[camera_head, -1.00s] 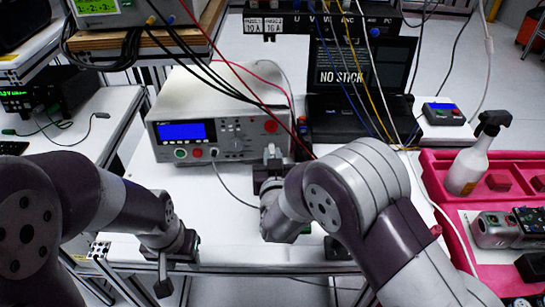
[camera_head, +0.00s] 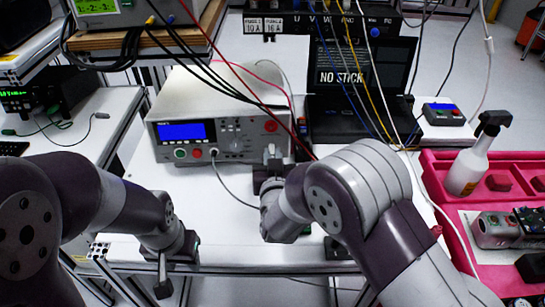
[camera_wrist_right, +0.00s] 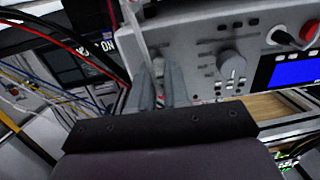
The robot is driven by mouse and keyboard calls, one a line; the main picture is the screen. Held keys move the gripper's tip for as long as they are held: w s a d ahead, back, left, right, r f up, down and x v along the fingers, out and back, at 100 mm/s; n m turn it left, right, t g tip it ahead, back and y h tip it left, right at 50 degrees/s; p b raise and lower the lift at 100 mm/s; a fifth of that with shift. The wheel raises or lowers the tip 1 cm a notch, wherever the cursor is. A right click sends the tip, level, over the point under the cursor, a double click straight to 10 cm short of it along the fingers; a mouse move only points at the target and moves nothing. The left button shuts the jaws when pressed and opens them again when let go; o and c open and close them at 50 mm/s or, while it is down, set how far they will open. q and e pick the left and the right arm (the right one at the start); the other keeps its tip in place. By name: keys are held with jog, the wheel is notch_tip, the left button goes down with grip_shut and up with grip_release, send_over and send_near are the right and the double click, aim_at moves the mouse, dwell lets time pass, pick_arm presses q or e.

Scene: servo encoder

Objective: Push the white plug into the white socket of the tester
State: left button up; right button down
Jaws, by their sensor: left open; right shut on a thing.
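The tester (camera_head: 225,95) is a light grey box with a blue display, standing on the white table; its front panel also fills much of the right wrist view (camera_wrist_right: 205,40). My right gripper (camera_head: 271,154) is at the lower right of that panel, shut on the white plug. In the right wrist view, its fingers (camera_wrist_right: 161,88) point at the panel, with a pale strip between and above them. The plug itself is mostly hidden by the fingers. The white socket cannot be made out, so I cannot tell whether plug and socket touch. My left gripper (camera_head: 164,286) hangs open and empty at the table's front edge.
Red and black leads drape over the tester. A laptop (camera_head: 355,75) stands behind it to the right. A pink tray (camera_head: 435,165) with a spray bottle (camera_head: 470,160) is on the right. A grey cable loops on the table before the tester.

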jog(key=shift+w, duration=0.1)
jog(key=c, duration=1)
grip_release()
jog(key=s, duration=0.2)
jog(key=s+p, duration=0.1)
jog(key=s, duration=0.4)
jog(key=shift+d+r, duration=0.25)
jog(key=shift+r, duration=0.15)
